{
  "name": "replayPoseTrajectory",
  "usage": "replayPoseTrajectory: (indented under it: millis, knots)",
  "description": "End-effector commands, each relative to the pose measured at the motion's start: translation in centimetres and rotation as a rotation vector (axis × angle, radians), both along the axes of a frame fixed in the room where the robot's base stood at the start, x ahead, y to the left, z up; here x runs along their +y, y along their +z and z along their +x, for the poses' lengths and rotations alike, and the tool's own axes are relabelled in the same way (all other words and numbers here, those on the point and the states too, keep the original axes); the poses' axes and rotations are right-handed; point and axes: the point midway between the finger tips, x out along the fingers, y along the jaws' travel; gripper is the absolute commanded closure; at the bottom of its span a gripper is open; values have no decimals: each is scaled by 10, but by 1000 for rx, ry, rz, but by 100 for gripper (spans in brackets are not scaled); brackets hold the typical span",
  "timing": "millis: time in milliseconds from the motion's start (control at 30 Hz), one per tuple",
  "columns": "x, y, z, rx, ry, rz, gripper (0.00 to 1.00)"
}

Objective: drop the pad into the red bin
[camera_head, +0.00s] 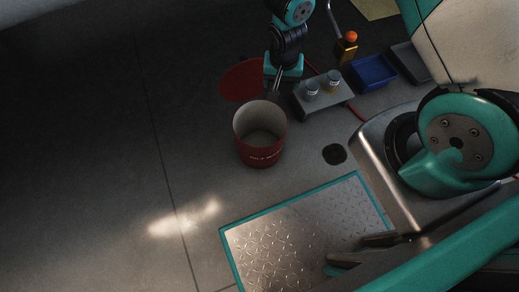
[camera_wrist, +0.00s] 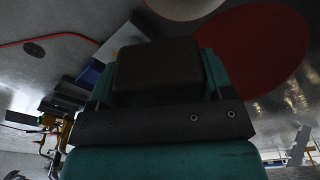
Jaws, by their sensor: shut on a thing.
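The red bin (camera_head: 262,152) stands upright on the floor near the middle of the head view. It has a pale inside, pale lettering on its side, and its open top faces up. My gripper (camera_head: 275,83) is just behind the bin's far rim in that view. In the wrist view the dark, block-like pad (camera_wrist: 158,72) is held between the teal fingers of my gripper. The pad is hard to make out in the head view. A pale rounded shape shows at the top edge of the wrist view; I cannot tell if it is the bin's inside.
A flat red disc (camera_head: 238,82) lies on the floor behind the bin. A grey stand (camera_head: 325,98) with two small jars is to the right, with a blue tray (camera_head: 373,73) beyond it. A metal tread plate (camera_head: 300,235) lies in front. The floor at left is clear.

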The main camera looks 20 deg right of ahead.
Motion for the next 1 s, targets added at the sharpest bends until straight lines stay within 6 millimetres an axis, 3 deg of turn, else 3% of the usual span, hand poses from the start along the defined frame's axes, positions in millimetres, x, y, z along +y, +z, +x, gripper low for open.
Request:
replayPoseTrajectory:
  millis: [33, 500, 667, 1000]
  knots:
    - [4, -30, 2, -3, -24, 0, 52]
    - [36, -126, 4, -13, -310, -9, 52]
    - [43, -141, 3, -18, -375, -11, 52]
    - [46, -152, 1, -18, -412, -12, 52]
